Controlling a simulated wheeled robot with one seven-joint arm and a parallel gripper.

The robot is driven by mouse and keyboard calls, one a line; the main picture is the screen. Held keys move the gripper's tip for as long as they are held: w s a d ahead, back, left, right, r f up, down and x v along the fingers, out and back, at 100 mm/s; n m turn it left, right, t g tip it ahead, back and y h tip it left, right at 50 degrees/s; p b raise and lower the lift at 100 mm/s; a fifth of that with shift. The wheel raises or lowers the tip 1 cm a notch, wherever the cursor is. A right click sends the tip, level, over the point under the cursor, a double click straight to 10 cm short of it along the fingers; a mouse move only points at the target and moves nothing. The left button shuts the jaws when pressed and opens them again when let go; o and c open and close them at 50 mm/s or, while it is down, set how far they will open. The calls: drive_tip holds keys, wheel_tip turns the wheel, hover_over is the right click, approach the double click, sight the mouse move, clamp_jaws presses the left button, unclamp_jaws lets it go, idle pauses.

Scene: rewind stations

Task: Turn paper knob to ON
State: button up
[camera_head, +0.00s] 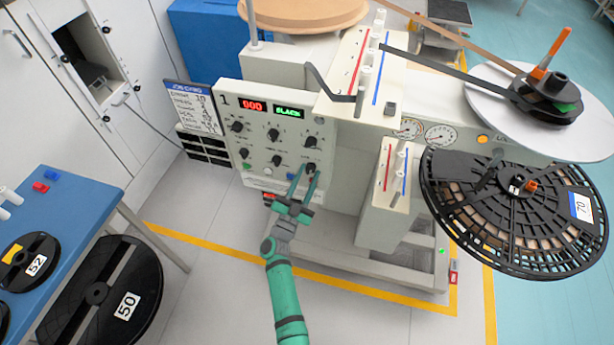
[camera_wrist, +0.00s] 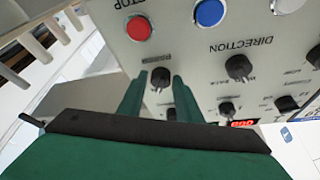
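The control panel (camera_head: 274,140) of the rewind station carries several black knobs in rows. My gripper (camera_head: 307,171) is at the panel's lower right knob, which it partly hides in the head view. In the wrist view, which looks upside down, that black knob (camera_wrist: 161,77) sits between the two green fingertips of my gripper (camera_wrist: 161,82). The fingers are parted, and a gap seems to show on each side of the knob. The label by this knob is too blurred to read, so I cannot tell if it is the paper knob.
A red stop button (camera_wrist: 138,28) and a blue button (camera_wrist: 210,12) are close to the gripper in the wrist view. Another knob (camera_wrist: 238,66) is beside the fingers. A black reel (camera_head: 515,205) hangs at the right. A blue table (camera_head: 70,195) stands at the left.

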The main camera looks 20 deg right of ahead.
drive_tip(key=shift+o, duration=0.9)
drive_tip(key=shift+s+a+f, duration=0.1)
drive_tip(key=shift+a+f, duration=0.05)
drive_tip(key=shift+a, duration=0.05)
drive_tip(key=v, duration=1)
drive_tip(key=shift+s, duration=0.2)
